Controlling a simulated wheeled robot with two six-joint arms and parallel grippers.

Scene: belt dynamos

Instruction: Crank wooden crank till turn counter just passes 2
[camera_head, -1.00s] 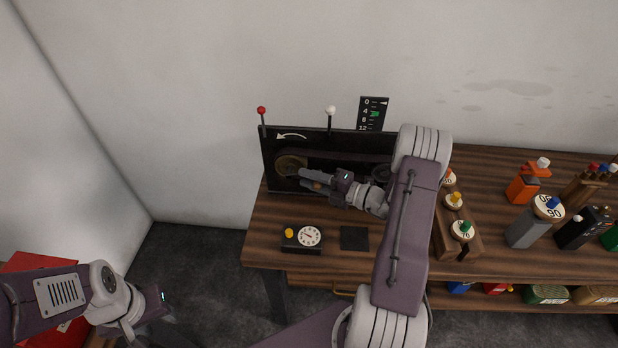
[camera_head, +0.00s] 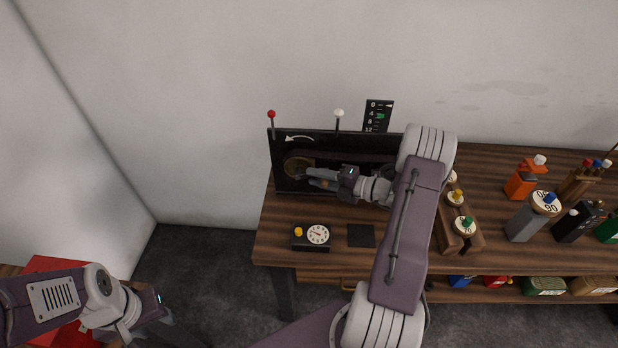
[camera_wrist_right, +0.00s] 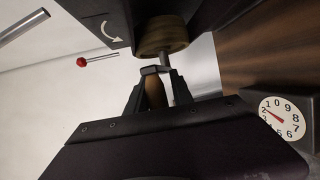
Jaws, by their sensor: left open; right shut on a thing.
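The wooden crank handle (camera_wrist_right: 155,92) is between the fingers of my right gripper (camera_wrist_right: 158,84), shut on it; a bent metal arm joins it to the round pulley (camera_wrist_right: 162,36). In the head view the pulley (camera_head: 299,166) sits at the left of the black belt board, and my right gripper (camera_head: 318,178) is in front of it, partly covering the crank. The white turn counter dial (camera_head: 318,234) stands on the table before the board. In the wrist view its red hand points left, seemingly near 2 (camera_wrist_right: 283,117). My left gripper (camera_head: 176,318) is open and empty, low at left.
The board carries a curved white arrow (camera_head: 299,138) pointing left, plus a red-knobbed rod (camera_head: 272,115) and a white-knobbed rod (camera_head: 339,113). A 0-to-12 scale (camera_head: 378,116) with a green mark stands behind. A dark square pad (camera_head: 361,235) and several bottles are right of the dial.

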